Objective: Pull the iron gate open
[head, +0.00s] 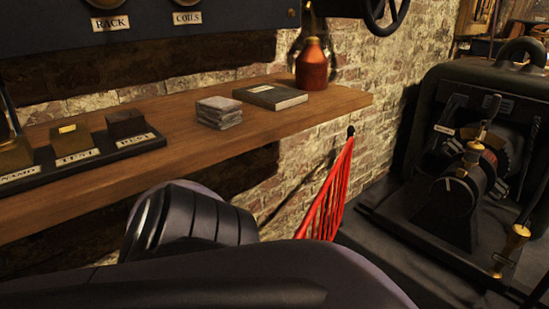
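I see no plain iron gate in the head view. A red barred or mesh-like thing (330,197) slopes down along the brick wall below the right end of the shelf, with a small black piece at its top. I cannot tell whether it is part of the gate. Its lower part is hidden behind my dark arm, which fills the bottom of the view. Neither of my grippers is in view.
A wooden shelf (180,140) holds a grey stack (219,112), a dark book (270,96), an orange-brown bottle (312,65) and a labelled switch board (80,158). A dark machine (480,150) with brass fittings stands at the right.

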